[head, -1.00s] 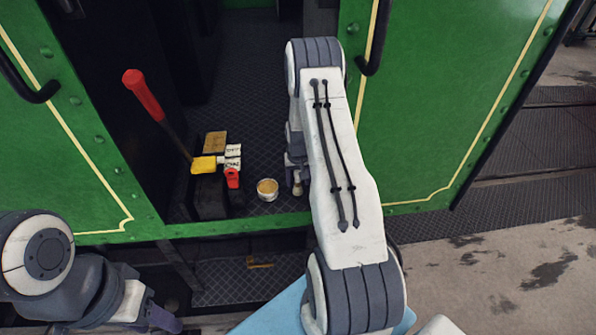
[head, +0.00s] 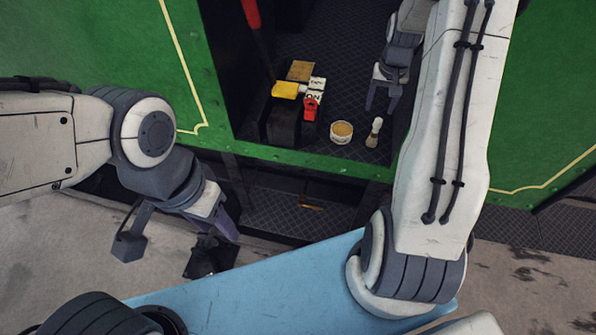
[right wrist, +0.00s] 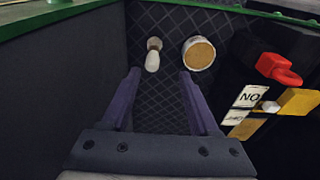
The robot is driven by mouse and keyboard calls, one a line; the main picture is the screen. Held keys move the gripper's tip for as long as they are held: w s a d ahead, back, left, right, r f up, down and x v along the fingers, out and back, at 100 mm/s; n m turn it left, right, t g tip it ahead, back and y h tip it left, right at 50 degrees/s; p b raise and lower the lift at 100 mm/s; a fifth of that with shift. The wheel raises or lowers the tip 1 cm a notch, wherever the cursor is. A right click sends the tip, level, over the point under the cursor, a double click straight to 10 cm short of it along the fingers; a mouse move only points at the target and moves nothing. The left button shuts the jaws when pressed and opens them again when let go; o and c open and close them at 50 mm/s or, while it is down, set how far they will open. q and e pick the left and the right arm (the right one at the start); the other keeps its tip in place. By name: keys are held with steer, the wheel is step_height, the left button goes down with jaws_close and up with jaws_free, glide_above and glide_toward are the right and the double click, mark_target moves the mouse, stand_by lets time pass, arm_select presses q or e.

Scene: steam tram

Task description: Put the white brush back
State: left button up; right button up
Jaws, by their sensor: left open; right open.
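The white brush (head: 374,132) stands on the dark patterned floor inside the green cab, just right of a small white tub (head: 341,132) with tan contents. In the right wrist view the brush (right wrist: 153,55) shows beyond the fingertips, beside the tub (right wrist: 199,54). My right gripper (head: 381,104) is open and empty, a little behind the brush and apart from it. Its open fingers (right wrist: 160,76) frame bare floor in the wrist view. My left gripper (head: 226,224) is open in front of the cab, well away from the brush; its fingers are partly hidden.
A black block (head: 284,124) left of the tub carries a yellow piece (head: 285,89). A red piece (head: 310,107), white labels and a tan card (head: 300,71) are close by. Green panels flank the opening. My right arm covers its right side.

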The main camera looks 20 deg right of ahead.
steer(key=s+a+r+n, duration=0.2)
steer(key=a+r, duration=0.1)
steer(key=a, duration=0.6)
steer(key=s+a+r+n+y, duration=0.1)
steer(key=s+a+r+n, duration=0.15)
steer(key=a, duration=0.55)
steer(key=s+a+r+n, duration=0.2)
steer(key=a+r, duration=0.1)
steer(key=a, duration=0.6)
steer(key=s+a+n, duration=0.2)
steer(key=s+a, duration=0.1)
steer(key=s, duration=0.3)
steer(key=s+a+r+n, duration=0.1)
steer(key=s+a+n, duration=0.1)
steer(key=s, duration=0.5)
steer(key=s+a+r+n+g, duration=0.1)
steer(key=s+a+n, duration=0.2)
steer(key=s, duration=0.4)
steer(key=shift+a+r+y, duration=0.25)
steer(key=shift+a+y, duration=0.15)
steer(key=shift+a, duration=0.5)
step_height(320, 180, down, 3)
steer(key=b, duration=0.2)
steer(key=shift+r+b, duration=0.15)
steer(key=shift+b, duration=0.2)
